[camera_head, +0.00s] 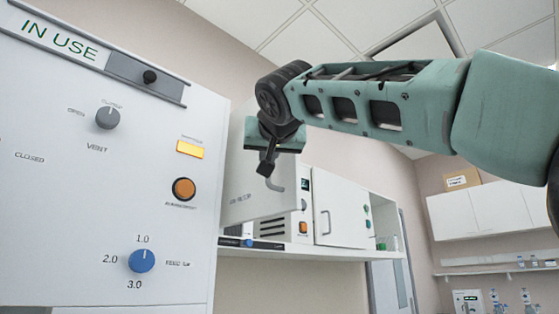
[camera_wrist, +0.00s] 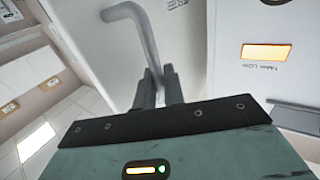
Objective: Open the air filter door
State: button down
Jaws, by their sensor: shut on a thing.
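The air filter door (camera_head: 243,165) is a white panel with small dark lettering, just right of the large control panel in the head view. It also fills the upper middle of the wrist view (camera_wrist: 85,45). It stands at an angle to its surroundings; how far it is swung is hard to tell. Its grey bent handle (camera_head: 276,184) shows clearly in the wrist view (camera_wrist: 140,28). My gripper (camera_head: 268,165) comes from above and right. Its two dark fingers (camera_wrist: 158,85) are shut on the lower end of the handle, hiding that part.
The white control panel (camera_head: 80,210) with knobs and an orange light (camera_head: 190,149) stands close on the left. A shelf (camera_head: 315,250) with a white cabinet (camera_head: 341,210) lies behind and below the door. Wall cupboards (camera_head: 490,210) are far right. Room is free below my arm.

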jog(key=shift+s+a+h, duration=0.4)
jog(key=shift+a, duration=0.35)
jog(key=c, duration=1.6)
grip_release()
jog(key=shift+w+a, duration=0.1)
jog(key=s+b, duration=0.2)
jog(key=s, duration=0.3)
jog(key=s+d+b, duration=0.1)
jog(key=s+b, duration=0.2)
jog(key=s, duration=0.3)
jog(key=s+b, duration=0.2)
jog(key=s, duration=0.4)
jog(key=shift+s+d, duration=0.25)
jog(key=shift+d, duration=0.15)
